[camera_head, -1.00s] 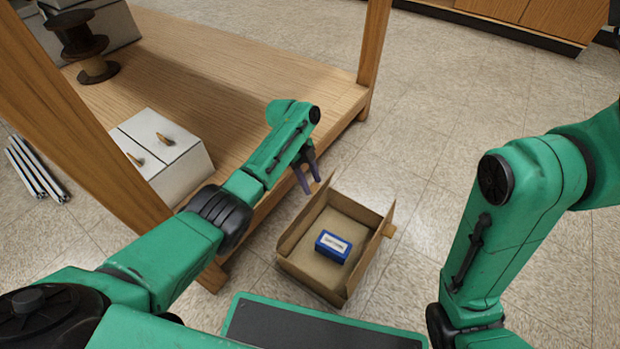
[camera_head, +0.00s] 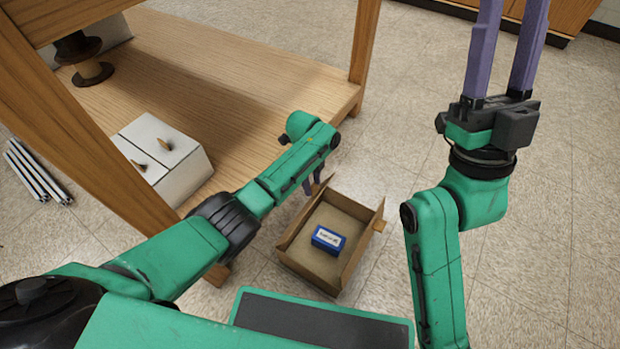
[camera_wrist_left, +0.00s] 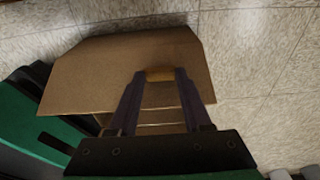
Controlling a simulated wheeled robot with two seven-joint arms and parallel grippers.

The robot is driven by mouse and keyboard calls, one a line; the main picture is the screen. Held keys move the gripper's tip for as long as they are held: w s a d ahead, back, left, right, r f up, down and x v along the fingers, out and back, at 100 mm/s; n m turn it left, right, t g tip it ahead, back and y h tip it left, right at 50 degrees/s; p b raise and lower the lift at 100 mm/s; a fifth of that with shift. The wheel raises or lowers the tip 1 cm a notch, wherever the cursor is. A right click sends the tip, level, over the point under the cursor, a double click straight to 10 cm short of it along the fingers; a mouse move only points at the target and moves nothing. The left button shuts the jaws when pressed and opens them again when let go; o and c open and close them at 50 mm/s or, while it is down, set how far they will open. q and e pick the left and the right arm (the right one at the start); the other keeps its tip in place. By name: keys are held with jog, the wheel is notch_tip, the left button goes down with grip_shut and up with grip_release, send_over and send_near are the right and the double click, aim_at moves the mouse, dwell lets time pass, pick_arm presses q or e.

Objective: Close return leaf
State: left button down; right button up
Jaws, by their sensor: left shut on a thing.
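An open cardboard box (camera_head: 292,232) stands on the floor with a blue labelled carton (camera_head: 327,239) in it. Its walls or leaves stand up around the opening, and a small tan tab (camera_head: 378,226) shows on the right side. My left gripper (camera_head: 310,186) is at the box's far left edge, its tips partly hidden by my arm. In the left wrist view, its fingers are shut on a tan tab (camera_wrist_left: 160,75) at a broad cardboard leaf (camera_wrist_left: 90,75). I cannot tell which leaf is the return leaf. My right gripper (camera_head: 514,12) is raised, open and empty.
A wooden bench with a low shelf (camera_head: 240,80) stands left of the box, its corner post (camera_head: 85,130) close to my left arm. A white two-part case (camera_head: 160,150) and a spool (camera_head: 88,60) are on the shelf. Metal bars (camera_head: 38,172) lie at far left. Floor at right is clear.

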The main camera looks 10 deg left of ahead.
aim_at(322, 189)
pick_arm(q)
jog(key=shift+s+d+y+p, duration=0.15)
jog(key=shift+d+y+p, duration=0.3)
jog(key=shift+p, duration=0.1)
jog(key=shift+s+d+f+t+y+p, duration=0.2)
jog(key=shift+d+t+y+p, duration=0.15)
jog(key=shift+d+t+y, duration=0.25)
jog(key=shift+s+d+y, duration=0.1)
jog(key=shift+d+y, duration=0.1)
jog(key=shift+y, duration=0.05)
jog(key=shift+s+d+f, duration=0.1)
jog(key=shift+d, duration=0.15)
jog(key=shift+y, duration=0.3)
pick_arm(e)
jog(key=w+a+f+m+g+h, duration=0.1)
jog(key=w+f+m+g+h, duration=0.1)
jog(key=f, duration=0.7)
jog(key=w+a+f+m+g+h, duration=0.2)
jog(key=w+f+g+h, duration=0.1)
jog(key=f, duration=0.6)
jog(key=shift+w+a+f+m+h, duration=0.15)
jog(key=shift+w+f+m+h, duration=0.2)
jog(key=shift+w+h, duration=0.65)
pick_arm(q)
jog(key=shift+d+f, duration=0.1)
jog(key=shift+d, duration=0.1)
pick_arm(e)
jog(key=shift+w, duration=0.15)
